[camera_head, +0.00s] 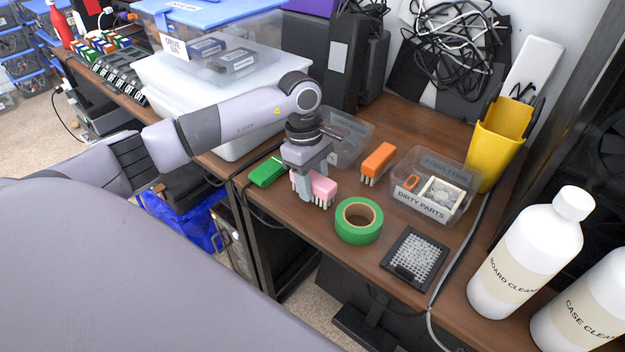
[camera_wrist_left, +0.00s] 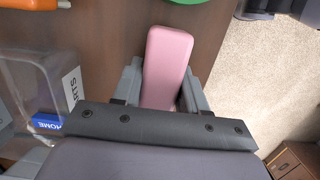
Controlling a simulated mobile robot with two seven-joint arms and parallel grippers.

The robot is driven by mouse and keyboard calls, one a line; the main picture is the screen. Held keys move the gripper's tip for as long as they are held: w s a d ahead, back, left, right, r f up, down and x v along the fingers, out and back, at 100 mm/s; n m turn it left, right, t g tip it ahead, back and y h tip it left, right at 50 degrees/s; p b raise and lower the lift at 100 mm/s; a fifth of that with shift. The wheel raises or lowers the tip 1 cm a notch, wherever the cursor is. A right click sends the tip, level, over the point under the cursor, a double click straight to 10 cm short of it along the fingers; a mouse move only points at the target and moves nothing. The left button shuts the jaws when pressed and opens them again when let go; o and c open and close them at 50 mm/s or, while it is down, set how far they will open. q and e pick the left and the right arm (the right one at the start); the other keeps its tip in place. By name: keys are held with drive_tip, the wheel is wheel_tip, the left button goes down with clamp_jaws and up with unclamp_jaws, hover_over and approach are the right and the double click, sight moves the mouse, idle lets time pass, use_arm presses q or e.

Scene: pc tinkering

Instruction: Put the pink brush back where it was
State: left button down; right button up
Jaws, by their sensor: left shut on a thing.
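The pink brush (camera_head: 322,186) is between the fingers of my left gripper (camera_head: 308,190), with its bristles facing down, low over the brown desk (camera_head: 290,211). I cannot tell whether the bristles touch the desk. In the left wrist view the pink brush (camera_wrist_left: 167,62) sticks out from between the fingers of my left gripper (camera_wrist_left: 160,95). A green brush (camera_head: 266,171) lies to its left near the desk's front edge, and an orange brush (camera_head: 378,161) stands to its right, farther back. My right gripper is in neither view.
A green tape roll (camera_head: 359,221) lies just right of the pink brush. Another clear bin (camera_head: 346,136) stands behind my gripper. White bottles (camera_head: 530,255) stand at the right.

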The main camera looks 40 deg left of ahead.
use_arm(q)
drive_tip(key=shift+f+b, duration=0.35)
drive_tip(key=shift+f, duration=0.1)
drive_tip(key=c, duration=0.9)
unclamp_jaws()
drive_tip(key=o, duration=0.5)
